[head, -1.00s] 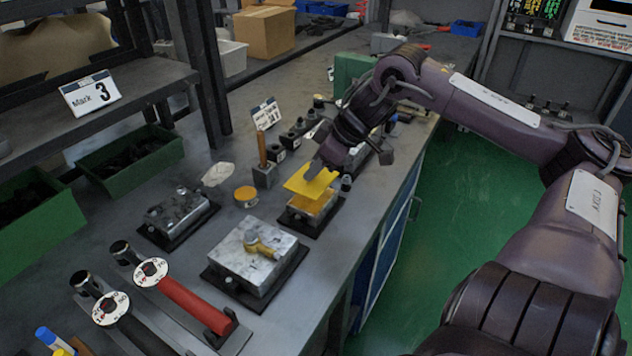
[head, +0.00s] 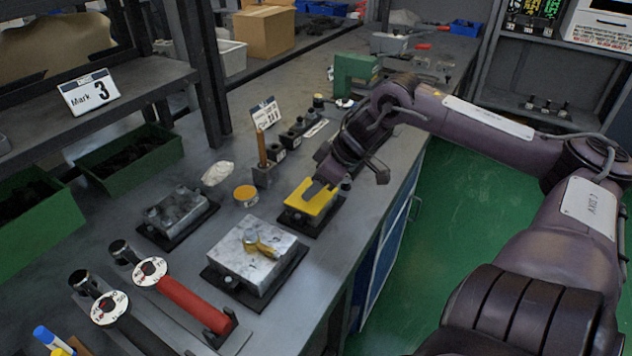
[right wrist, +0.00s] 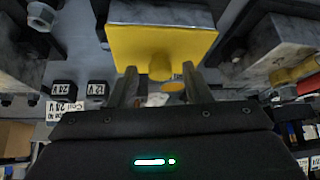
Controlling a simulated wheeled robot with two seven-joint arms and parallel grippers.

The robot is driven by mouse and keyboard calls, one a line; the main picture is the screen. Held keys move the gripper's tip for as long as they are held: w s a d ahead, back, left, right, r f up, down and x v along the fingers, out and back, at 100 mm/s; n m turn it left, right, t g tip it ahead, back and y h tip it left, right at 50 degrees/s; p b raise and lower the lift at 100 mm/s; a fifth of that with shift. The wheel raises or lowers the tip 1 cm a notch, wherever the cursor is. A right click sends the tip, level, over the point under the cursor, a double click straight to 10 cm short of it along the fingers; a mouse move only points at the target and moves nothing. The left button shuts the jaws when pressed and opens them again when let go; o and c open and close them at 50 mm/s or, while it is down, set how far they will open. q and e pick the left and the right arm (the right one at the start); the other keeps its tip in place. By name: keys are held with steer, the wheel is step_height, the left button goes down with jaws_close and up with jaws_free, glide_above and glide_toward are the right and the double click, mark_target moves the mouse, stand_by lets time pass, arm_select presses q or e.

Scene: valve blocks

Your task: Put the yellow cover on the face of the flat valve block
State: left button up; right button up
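The yellow cover (head: 306,198) lies on top of a small flat valve block (head: 297,214), which stands on a dark base plate near the bench's right edge. The cover looks flat and hides most of the block's face. My right gripper (head: 317,189) is at the cover from above. In the right wrist view, the cover (right wrist: 190,42) has a round knob. The fingers of my right gripper (right wrist: 160,82) stand apart on either side of it, with gaps showing. Whether the cover's edges line up exactly with the block cannot be told. My left gripper is not in view.
A larger grey block (head: 245,262) with a brass valve stands in front and left, and a studded block (head: 178,214) stands further left. A round yellow tin (head: 245,194) and a wooden-handled tool (head: 262,165) are close by.

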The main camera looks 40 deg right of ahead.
steer(key=shift+r, duration=0.5)
steer(key=p+v, duration=0.1)
steer(key=v, duration=0.4)
steer(key=shift+s+d+r, duration=0.15)
steer(key=shift+s+r, duration=0.05)
steer(key=shift+r, duration=0.05)
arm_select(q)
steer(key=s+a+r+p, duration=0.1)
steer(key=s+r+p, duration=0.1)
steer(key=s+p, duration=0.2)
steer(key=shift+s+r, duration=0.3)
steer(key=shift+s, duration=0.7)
arm_select(e)
steer(key=shift+v, duration=2.85)
steer(key=shift+s, duration=0.1)
